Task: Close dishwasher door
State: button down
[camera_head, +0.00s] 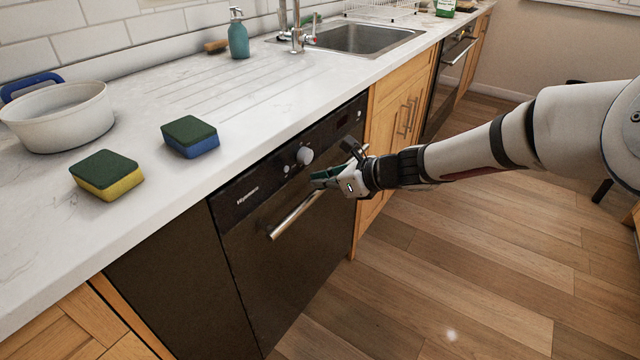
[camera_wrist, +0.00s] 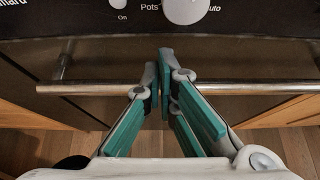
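The dishwasher door (camera_head: 290,265) is a dark front panel below the counter. It stands upright and looks flush, or nearly flush, with the cabinets; any small gap is too fine to tell. Its metal bar handle (camera_head: 292,218) runs across the upper part, and it also shows in the wrist view (camera_wrist: 85,89).
The control panel (camera_head: 255,186) with a white knob (camera_head: 305,156) sits above the handle. The white counter (camera_head: 235,170) holds two sponges (camera_head: 107,175) (camera_head: 190,136), a white pot (camera_head: 58,117) and a soap bottle (camera_head: 238,35). The wooden floor (camera_head: 440,270) in front is clear.

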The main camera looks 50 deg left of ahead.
jog(key=a+r+p+v, duration=0.1)
jog(key=v, duration=0.8)
jog(key=shift+d+r+p, duration=0.15)
jog(key=shift+r+p, duration=0.2)
jog(key=shift+r, duration=0.2)
jog(key=shift+w, duration=0.1)
